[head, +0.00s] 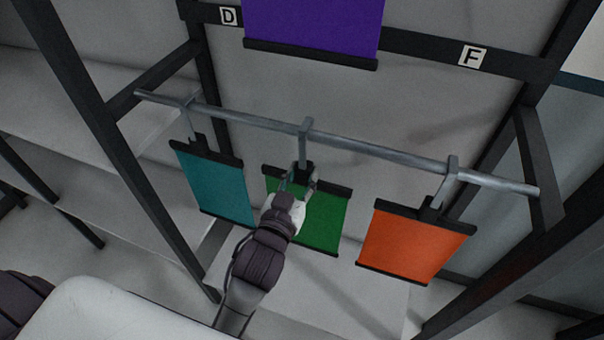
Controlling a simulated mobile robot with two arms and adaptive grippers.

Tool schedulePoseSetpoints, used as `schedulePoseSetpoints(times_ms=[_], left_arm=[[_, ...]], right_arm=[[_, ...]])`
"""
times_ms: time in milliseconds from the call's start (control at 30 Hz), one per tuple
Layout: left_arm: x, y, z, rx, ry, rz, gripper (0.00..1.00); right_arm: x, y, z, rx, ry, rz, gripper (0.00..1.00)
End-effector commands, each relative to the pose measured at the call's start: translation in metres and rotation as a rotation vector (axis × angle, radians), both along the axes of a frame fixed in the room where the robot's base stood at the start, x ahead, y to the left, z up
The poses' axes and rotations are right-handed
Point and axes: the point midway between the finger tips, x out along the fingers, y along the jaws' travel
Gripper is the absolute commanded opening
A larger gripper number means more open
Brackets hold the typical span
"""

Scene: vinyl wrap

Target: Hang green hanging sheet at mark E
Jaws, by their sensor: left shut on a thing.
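The green hanging sheet (323,214) is in the middle of the head view. It has dark bars along its top and bottom edges, and its hook (305,140) goes up to the lower grey rail. My left gripper (299,181) is shut on the sheet's dark top piece and covers part of the sheet's left half. Whether the hook still bears on the rail I cannot tell. Labels D (228,16) and F (472,55) show on the upper dark beam. No label E shows; a purple sheet (312,25) covers the beam between D and F.
The grey rail (385,151) crosses the rack. A teal sheet (217,185) hangs left of the green one and an orange sheet (412,243) hangs right of it. Dark rack posts (75,95) stand at both sides. Pale shelves (70,180) lie at left.

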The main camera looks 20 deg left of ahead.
Motion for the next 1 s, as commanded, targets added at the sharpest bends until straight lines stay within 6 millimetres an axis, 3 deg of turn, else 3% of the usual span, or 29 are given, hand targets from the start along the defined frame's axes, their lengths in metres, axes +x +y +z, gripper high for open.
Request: schedulePoseSetpoints(times_ms=[167, 200, 333, 733, 1000], left_arm=[[0.000, 0.000, 0.001, 0.000, -0.002, 0.000, 0.00], [0.000, 0.000, 0.001, 0.000, -0.002, 0.000, 0.41], [0.000, 0.000, 0.001, 0.000, -0.002, 0.000, 0.63], [-0.006, 0.000, -0.001, -0.001, 0.003, 0.000, 0.64], [-0.055, 0.002, -0.002, -0.002, 0.006, 0.001, 0.64]], right_arm=[[0.000, 0.000, 0.000, 0.000, 0.000, 0.000, 0.40], [0.000, 0.000, 0.000, 0.000, 0.000, 0.000, 0.40], [0.000, 0.000, 0.000, 0.000, 0.000, 0.000, 0.40], [0.000, -0.003, 0.000, -0.003, 0.000, 0.001, 0.40], [0.000, -0.001, 0.000, -0.001, 0.000, 0.000, 0.40]])
